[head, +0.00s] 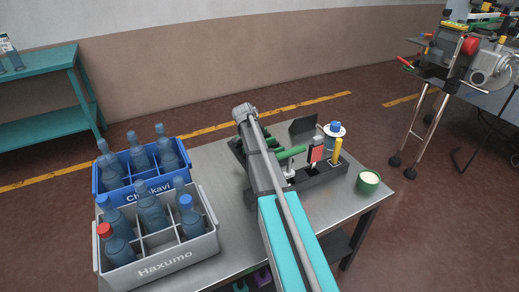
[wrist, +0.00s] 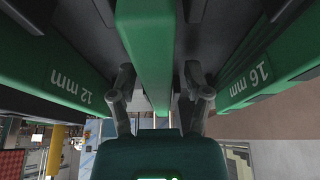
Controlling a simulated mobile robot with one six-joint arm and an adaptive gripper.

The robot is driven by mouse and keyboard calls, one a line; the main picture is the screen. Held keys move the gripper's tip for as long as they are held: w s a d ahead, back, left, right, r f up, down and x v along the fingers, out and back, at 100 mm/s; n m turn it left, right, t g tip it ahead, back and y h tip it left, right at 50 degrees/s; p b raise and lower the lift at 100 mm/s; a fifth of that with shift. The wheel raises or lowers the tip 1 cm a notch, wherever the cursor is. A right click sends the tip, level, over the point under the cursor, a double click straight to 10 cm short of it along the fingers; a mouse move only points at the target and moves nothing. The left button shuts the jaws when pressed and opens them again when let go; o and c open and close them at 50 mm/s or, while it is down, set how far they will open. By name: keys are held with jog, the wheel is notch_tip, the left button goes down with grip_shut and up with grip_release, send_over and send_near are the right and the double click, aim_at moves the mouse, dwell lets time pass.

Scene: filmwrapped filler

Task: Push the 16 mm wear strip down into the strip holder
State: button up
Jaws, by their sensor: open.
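In the wrist view a green bar marked 16 mm (wrist: 262,82) runs along the right side. A similar bar marked 12 mm (wrist: 62,82) runs along the left. An unmarked green bar (wrist: 145,55) lies between them. My gripper (wrist: 160,92) is open, one finger on each side of this middle bar; contact cannot be told. Dark parts between the bars may be the strip holder (wrist: 85,14); seating of the 16 mm strip cannot be told. In the head view my arm hides the gripper and much of the dark fixture; a green bar (head: 291,153) sticks out to its right.
The fixture stands on a grey table (head: 225,225). Right of it are a red card (head: 315,154), a yellow cylinder (head: 336,150), a blue-capped container (head: 335,128) and a green cup (head: 368,181). A blue crate (head: 140,176) and grey crate (head: 165,262) with bottles stand left.

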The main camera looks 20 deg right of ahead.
dwell(0.5)
grip_shut()
